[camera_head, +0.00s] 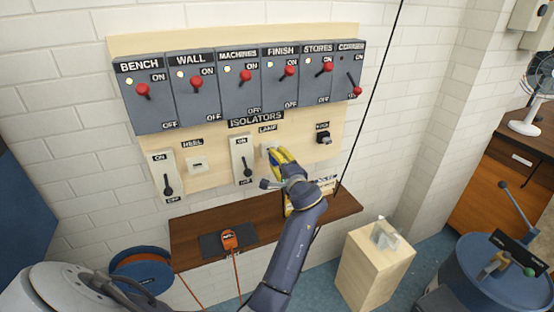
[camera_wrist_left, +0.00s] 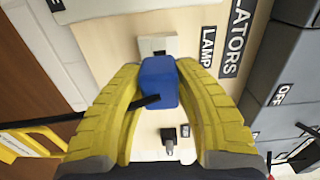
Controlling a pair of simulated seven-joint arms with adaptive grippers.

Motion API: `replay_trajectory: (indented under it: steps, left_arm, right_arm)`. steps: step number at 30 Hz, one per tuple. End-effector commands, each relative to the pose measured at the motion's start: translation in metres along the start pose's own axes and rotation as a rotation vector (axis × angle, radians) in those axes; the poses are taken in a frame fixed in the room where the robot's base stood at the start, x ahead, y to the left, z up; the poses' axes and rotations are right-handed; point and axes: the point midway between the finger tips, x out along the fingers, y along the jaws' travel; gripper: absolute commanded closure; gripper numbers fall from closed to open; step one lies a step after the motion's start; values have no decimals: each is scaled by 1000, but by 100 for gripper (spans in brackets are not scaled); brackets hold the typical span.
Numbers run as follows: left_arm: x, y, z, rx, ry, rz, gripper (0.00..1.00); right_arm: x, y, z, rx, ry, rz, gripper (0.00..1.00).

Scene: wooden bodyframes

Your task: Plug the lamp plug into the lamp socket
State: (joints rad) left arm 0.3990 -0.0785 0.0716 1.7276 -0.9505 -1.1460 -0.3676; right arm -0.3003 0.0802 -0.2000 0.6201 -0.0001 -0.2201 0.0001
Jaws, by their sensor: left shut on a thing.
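My left gripper (camera_head: 280,158) is at the panel under the LAMP label, its yellow fingers pointing at the board. In the left wrist view, its two fingers (camera_wrist_left: 160,82) are shut on a blue plug (camera_wrist_left: 158,80). The pale lamp socket (camera_head: 267,149) shows just beyond the fingertips; it also shows in the wrist view (camera_wrist_left: 157,44), partly covered by the plug. I cannot tell whether the plug's pins are in the socket or only in front of it. My right gripper is not in view.
A row of grey isolator boxes (camera_head: 245,80) with red levers is above. An orange plug (camera_head: 229,239) lies on a dark mat on the wooden shelf (camera_head: 190,222).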

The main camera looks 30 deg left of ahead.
Motion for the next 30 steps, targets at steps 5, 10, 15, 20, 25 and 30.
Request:
replay_trajectory:
  steps: [5,10,15,20,25,30]
  left_arm:
    - [1,0,0,0,-1,-1,100]
    - [4,0,0,0,-1,-1,100]
    - [8,0,0,1,-1,-1,100]
    - [12,0,0,1,-1,-1,100]
    - [15,0,0,0,-1,-1,100]
    - [18,-1,0,0,-1,-1,100]
  right_arm:
    - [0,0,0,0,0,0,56]
    - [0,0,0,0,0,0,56]
    - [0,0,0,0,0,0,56]
    - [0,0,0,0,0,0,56]
    - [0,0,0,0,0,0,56]
    - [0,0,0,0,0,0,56]
